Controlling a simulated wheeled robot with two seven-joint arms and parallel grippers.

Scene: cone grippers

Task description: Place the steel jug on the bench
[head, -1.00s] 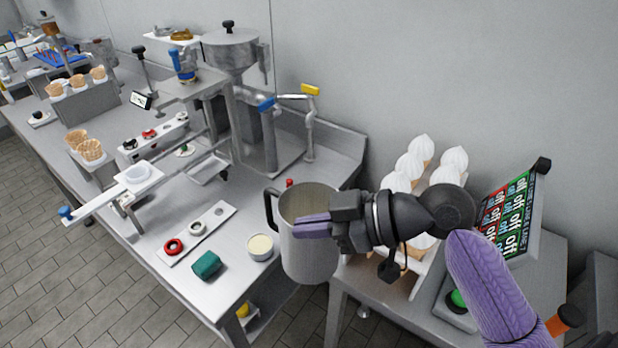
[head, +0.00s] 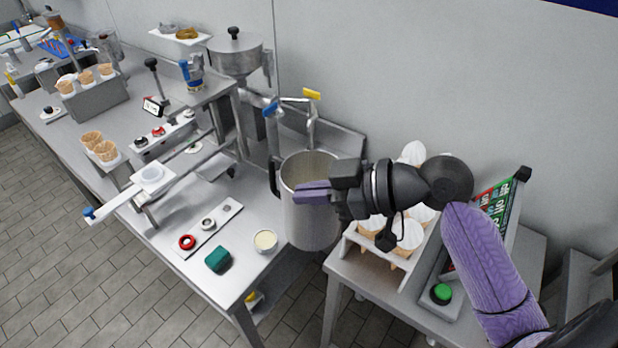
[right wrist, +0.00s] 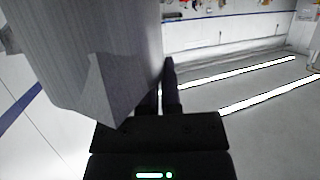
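The steel jug (head: 309,222) is a tall, open, upright grey cylinder with a black handle on its left side. It is at the right end of the steel bench (head: 247,195) in the head view. My right gripper (head: 313,194) is shut on the jug, its purple fingers lying across the wall below the rim. In the right wrist view the jug (right wrist: 85,60) fills the upper left, with the dark fingers (right wrist: 162,95) beside it. Whether the jug's base touches the bench is unclear. My left gripper is out of view.
A tap with a yellow handle (head: 312,94) and a hopper machine (head: 236,55) stand behind. A cream-filled tin (head: 265,241), green block (head: 218,259) and button strip (head: 209,226) lie left of the jug. A side table with a white cone rack (head: 372,258) is on the right.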

